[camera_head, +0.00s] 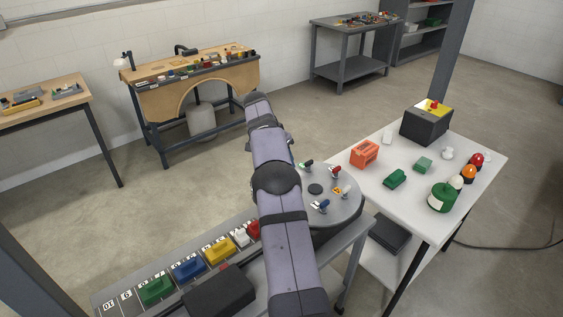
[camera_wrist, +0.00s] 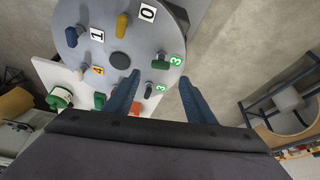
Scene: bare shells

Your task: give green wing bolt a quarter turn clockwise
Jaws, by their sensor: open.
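A round grey plate (camera_wrist: 92,45) carries several wing bolts with number tags around a dark centre knob (camera_wrist: 119,59). In the wrist view the green wing bolt (camera_wrist: 160,64) is at the plate's right side, beside a green-marked 3 tag. A green wing bolt also shows at the plate's far edge in the head view (camera_head: 306,165). My gripper (camera_wrist: 159,80) is open, with two blue fingers spread wide. In the wrist view the green bolt appears just beyond and between the fingertips, and nothing is held. In the head view my arm hides the gripper and part of the plate.
Blue (camera_wrist: 80,29) and yellow (camera_wrist: 122,24) wing bolts stand on the plate; a darker one (camera_wrist: 149,88) lies near the fingers. A white table (camera_head: 400,215) with loose parts is on the right. A bench with coloured blocks (camera_head: 188,268) is at the lower left.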

